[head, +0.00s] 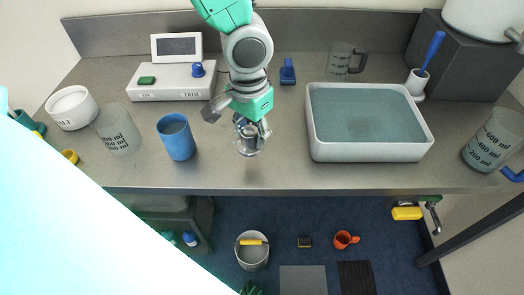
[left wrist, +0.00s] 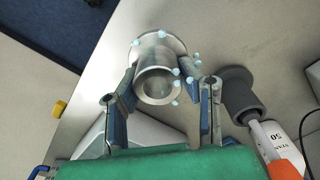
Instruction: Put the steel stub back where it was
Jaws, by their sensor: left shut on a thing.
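The steel stub (head: 249,142) is a short shiny flanged tube. My left gripper (head: 240,125) comes down over the table and is shut on it, near the front middle of the table. In the left wrist view the stub (left wrist: 158,72) sits between the two fingers of my left gripper (left wrist: 163,90), its round open end facing the camera. Several pale blue drops show on and around the stub and the right finger. I cannot tell whether the stub touches the tabletop. My right gripper is not in view.
A water-filled grey basin (head: 318,150) stands to the right, a blue cup (head: 176,138) to the left. A white TRIM console (head: 172,82) and a small blue object (head: 287,72) stand behind. The table's front edge (head: 290,190) is close; a bucket (head: 252,256) stands on the floor below.

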